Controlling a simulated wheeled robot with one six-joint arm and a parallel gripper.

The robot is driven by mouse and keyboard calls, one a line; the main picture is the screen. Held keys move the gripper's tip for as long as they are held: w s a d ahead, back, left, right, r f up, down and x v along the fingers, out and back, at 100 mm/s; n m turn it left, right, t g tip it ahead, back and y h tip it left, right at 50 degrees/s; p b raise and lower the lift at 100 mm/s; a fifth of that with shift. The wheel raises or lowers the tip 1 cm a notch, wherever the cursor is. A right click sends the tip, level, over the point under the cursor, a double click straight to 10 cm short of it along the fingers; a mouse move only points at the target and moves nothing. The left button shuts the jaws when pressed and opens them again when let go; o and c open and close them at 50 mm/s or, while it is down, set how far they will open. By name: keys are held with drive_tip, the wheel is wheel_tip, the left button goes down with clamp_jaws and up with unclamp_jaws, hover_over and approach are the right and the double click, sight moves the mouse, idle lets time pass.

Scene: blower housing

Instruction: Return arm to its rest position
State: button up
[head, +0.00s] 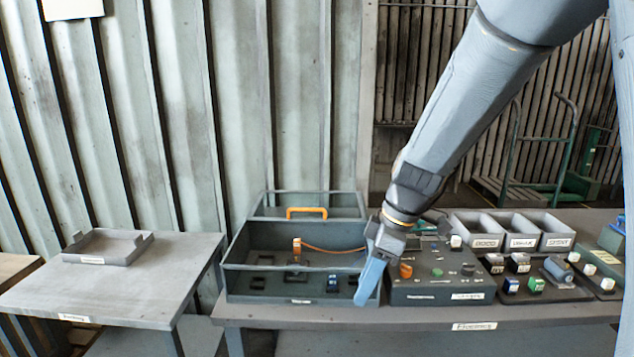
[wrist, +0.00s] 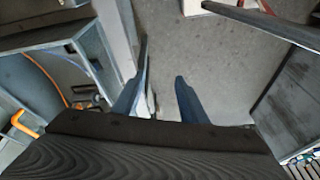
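My gripper (head: 371,280) hangs from the arm at the centre right of the head view, with blue fingers pointing down. It is in front of the right end of the open blower housing (head: 262,296). In the wrist view the two blue fingers (wrist: 160,100) stand apart with nothing seen between them but the grey floor. The housing, with its orange handle (head: 306,210) and an orange wire (head: 330,251) inside, also shows at the left of the wrist view. I cannot tell whether my gripper touches the housing.
A dark control box (head: 440,292) with knobs stands right of my gripper on the workbench (head: 470,316). Behind it are labelled grey bins (head: 520,222), and to the right several small coloured parts (head: 536,284). A side table (head: 130,300) with a grey tray (head: 106,248) stands at left.

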drive_tip(key=s+d+f+m+h+b, duration=0.3)
drive_tip(key=s+d+f+m+b, duration=0.5)
drive_tip(key=f+m, duration=0.5)
drive_tip(key=shift+s+d+m+t+h, duration=0.3)
drive_tip(key=shift+s+d+m, duration=0.5)
drive_tip(key=shift+s, duration=0.3)
